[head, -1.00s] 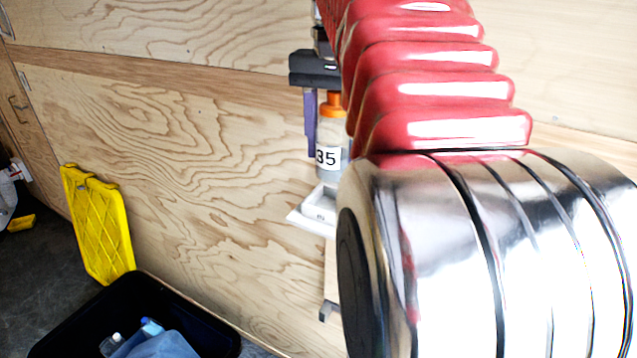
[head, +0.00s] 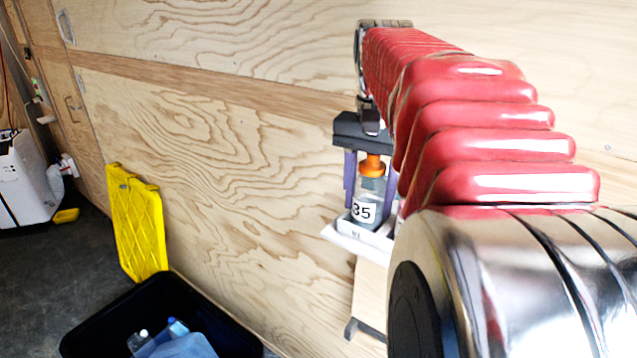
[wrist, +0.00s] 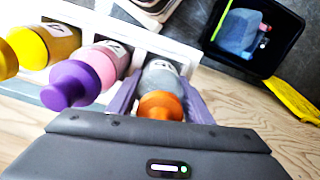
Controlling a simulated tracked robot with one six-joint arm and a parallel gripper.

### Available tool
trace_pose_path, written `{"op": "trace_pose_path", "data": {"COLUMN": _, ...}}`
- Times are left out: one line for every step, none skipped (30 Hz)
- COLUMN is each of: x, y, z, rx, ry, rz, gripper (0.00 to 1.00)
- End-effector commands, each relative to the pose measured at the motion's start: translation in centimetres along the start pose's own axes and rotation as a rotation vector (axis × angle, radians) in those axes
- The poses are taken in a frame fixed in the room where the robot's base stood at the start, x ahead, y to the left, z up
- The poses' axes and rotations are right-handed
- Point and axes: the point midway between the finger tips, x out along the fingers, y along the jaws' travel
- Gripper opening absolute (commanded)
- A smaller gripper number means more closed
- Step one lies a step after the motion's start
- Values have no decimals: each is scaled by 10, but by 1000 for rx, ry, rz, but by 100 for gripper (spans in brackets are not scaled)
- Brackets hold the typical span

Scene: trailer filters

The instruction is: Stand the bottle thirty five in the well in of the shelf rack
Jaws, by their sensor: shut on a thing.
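A small label on the rack's front is too blurred to read surely. In the wrist view the bottle (wrist: 163,76) is between the fingers (wrist: 160,92), at the rack's (wrist: 150,40) end position. Its base is hidden, so I cannot tell how deep it sits.
A purple-capped bottle (wrist: 85,78) and a yellow bottle (wrist: 40,45) stand beside it in the rack. A black bin (head: 95,335) holding bottles is on the floor, with a yellow panel (head: 137,222) behind it. The plywood wall (head: 230,150) is close behind the rack.

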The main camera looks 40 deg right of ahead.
Motion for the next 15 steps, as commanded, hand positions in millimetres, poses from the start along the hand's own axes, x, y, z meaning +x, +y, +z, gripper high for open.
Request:
{"op": "trace_pose_path", "data": {"x": 1, "y": 0, "z": 0, "rx": 0, "ry": 1, "rz": 0, "gripper": 14}}
{"op": "trace_pose_path", "data": {"x": 1, "y": 0, "z": 0, "rx": 0, "ry": 1, "rz": 0, "gripper": 14}}
{"op": "trace_pose_path", "data": {"x": 1, "y": 0, "z": 0, "rx": 0, "ry": 1, "rz": -1, "gripper": 14}}
{"op": "trace_pose_path", "data": {"x": 1, "y": 0, "z": 0, "rx": 0, "ry": 1, "rz": -1, "gripper": 14}}
{"op": "trace_pose_path", "data": {"x": 1, "y": 0, "z": 0, "rx": 0, "ry": 1, "rz": -1, "gripper": 14}}
{"op": "trace_pose_path", "data": {"x": 1, "y": 0, "z": 0, "rx": 0, "ry": 2, "rz": -1, "gripper": 14}}
{"op": "trace_pose_path", "data": {"x": 1, "y": 0, "z": 0, "rx": 0, "ry": 1, "rz": -1, "gripper": 14}}
{"op": "trace_pose_path", "data": {"x": 1, "y": 0, "z": 0, "rx": 0, "ry": 1, "rz": -1, "gripper": 14}}
{"op": "trace_pose_path", "data": {"x": 2, "y": 0, "z": 0, "rx": 0, "ry": 1, "rz": -1, "gripper": 14}}
{"op": "trace_pose_path", "data": {"x": 2, "y": 0, "z": 0, "rx": 0, "ry": 1, "rz": 0, "gripper": 14}}
{"op": "trace_pose_path", "data": {"x": 3, "y": 0, "z": 0, "rx": 0, "ry": 1, "rz": -1, "gripper": 14}}
{"op": "trace_pose_path", "data": {"x": 4, "y": 0, "z": 0, "rx": 0, "ry": 1, "rz": 0, "gripper": 47}}
{"op": "trace_pose_path", "data": {"x": 3, "y": 0, "z": 0, "rx": 0, "ry": 1, "rz": 0, "gripper": 49}}
{"op": "trace_pose_path", "data": {"x": 3, "y": 0, "z": 0, "rx": 0, "ry": 1, "rz": 0, "gripper": 51}}
{"op": "trace_pose_path", "data": {"x": 3, "y": 0, "z": 0, "rx": 0, "ry": 1, "rz": 0, "gripper": 54}}
